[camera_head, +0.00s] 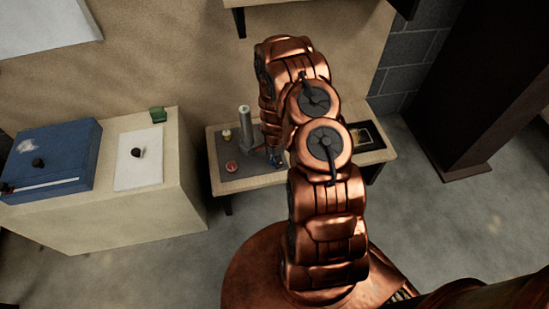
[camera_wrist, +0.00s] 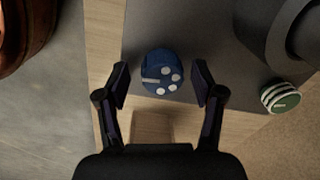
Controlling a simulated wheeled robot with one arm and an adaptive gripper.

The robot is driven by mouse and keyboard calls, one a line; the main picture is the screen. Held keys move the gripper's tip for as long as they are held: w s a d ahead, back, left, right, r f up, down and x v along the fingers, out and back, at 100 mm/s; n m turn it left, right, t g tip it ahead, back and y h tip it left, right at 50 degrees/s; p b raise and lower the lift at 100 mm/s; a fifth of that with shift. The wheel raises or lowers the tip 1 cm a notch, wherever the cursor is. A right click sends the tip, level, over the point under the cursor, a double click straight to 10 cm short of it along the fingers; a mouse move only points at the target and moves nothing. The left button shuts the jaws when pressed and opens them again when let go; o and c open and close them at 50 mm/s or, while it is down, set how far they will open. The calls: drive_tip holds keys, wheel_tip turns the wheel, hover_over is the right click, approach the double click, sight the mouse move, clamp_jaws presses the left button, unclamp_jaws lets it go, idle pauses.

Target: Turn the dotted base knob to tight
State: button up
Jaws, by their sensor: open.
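The dotted base knob (camera_wrist: 161,70) is blue with several white dots and a white line on its top. It sits on the dark grey mat (camera_wrist: 190,30), close to the mat's edge, in the wrist view. My gripper (camera_wrist: 162,80) is open, with one finger on each side of the knob. Gaps show between the fingers and the knob; the height of the fingertips over it is hard to tell. In the head view my copper arm hides much of this spot, with only a bit of blue showing beside it.
A green striped knob (camera_wrist: 280,97) lies right of my gripper, near a grey cylinder (camera_wrist: 298,40). In the head view, a red knob (camera_head: 231,167) and a pale-yellow one (camera_head: 227,135) stand on the low bench (camera_head: 213,160). A blue case (camera_head: 75,150) lies on the left counter.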

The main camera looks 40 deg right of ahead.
drive_tip(key=shift+r, duration=0.1)
wheel_tip(320, 180, up, 12)
drive_tip(key=shift+s, duration=0.3)
idle(0.5)
idle(0.5)
